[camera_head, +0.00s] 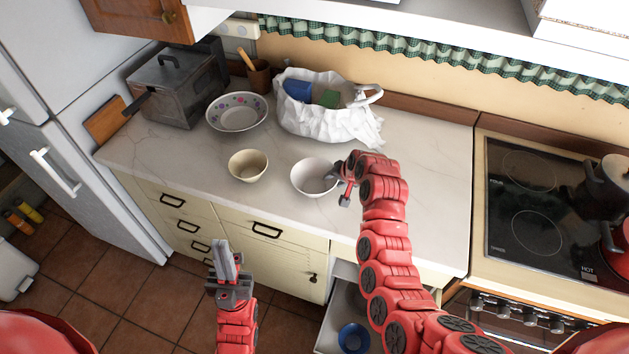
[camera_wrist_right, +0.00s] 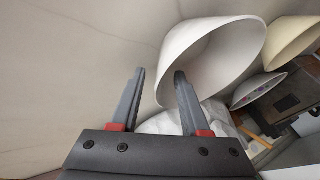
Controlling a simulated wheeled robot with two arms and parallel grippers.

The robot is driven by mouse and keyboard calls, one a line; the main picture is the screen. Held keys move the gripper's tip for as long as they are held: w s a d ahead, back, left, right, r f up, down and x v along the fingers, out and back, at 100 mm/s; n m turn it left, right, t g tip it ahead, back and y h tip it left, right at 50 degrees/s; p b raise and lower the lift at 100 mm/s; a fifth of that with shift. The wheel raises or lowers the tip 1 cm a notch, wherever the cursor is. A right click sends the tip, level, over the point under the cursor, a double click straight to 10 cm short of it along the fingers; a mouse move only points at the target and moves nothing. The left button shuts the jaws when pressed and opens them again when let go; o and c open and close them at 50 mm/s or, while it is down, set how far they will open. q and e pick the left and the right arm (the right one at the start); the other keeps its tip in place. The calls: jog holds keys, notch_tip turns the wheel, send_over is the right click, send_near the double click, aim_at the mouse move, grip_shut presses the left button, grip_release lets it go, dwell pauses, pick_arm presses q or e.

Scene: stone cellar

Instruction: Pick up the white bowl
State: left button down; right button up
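The white bowl (camera_head: 313,178) stands upright on the counter, right of a cream bowl (camera_head: 248,166). My right gripper (camera_head: 343,180) is at the bowl's right rim. In the right wrist view, the right gripper (camera_wrist_right: 160,76) is open, and the white bowl (camera_wrist_right: 228,58) is just ahead. One finger overlaps the bowl's opening and the other is left of its rim. I cannot tell whether they touch it. My left gripper (camera_head: 226,258) is empty in front of the drawers, well away from the bowl; its finger gap is unclear.
A patterned bowl (camera_head: 237,112), a white bag (camera_head: 330,118) with items in it and a metal box (camera_head: 176,88) stand behind. A stove (camera_head: 540,200) is at the right. An open drawer below holds a blue bowl (camera_head: 353,338). Counter right of my right arm is clear.

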grip_shut()
dwell(1.2)
